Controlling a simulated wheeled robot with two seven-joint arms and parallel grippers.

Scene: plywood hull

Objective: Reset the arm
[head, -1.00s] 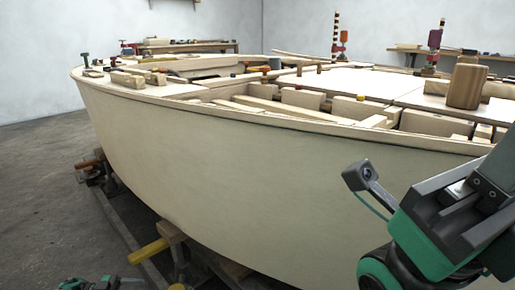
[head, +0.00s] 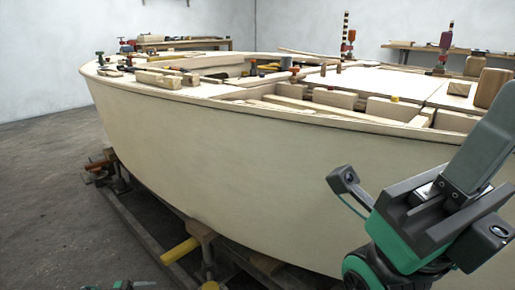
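My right arm comes in at the lower right, with a green wrist, a small camera block on a bracket and my dark grey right gripper (head: 470,190). It is in front of the hull's side, and nothing can be seen held in it. One long grey part points up and to the right, partly cut by the frame edge. Its finger opening does not show. Of my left gripper (head: 140,285) only a sliver, beside a bit of green, shows at the bottom left edge. The pale plywood hull (head: 230,150) fills the middle of the view.
Wood blocks, clamps and tools lie on the hull's deck (head: 200,88). A wooden cylinder (head: 491,88) stands at its right. A metal cradle with a yellow bar (head: 180,251) is under the hull. Open concrete floor (head: 60,190) lies left.

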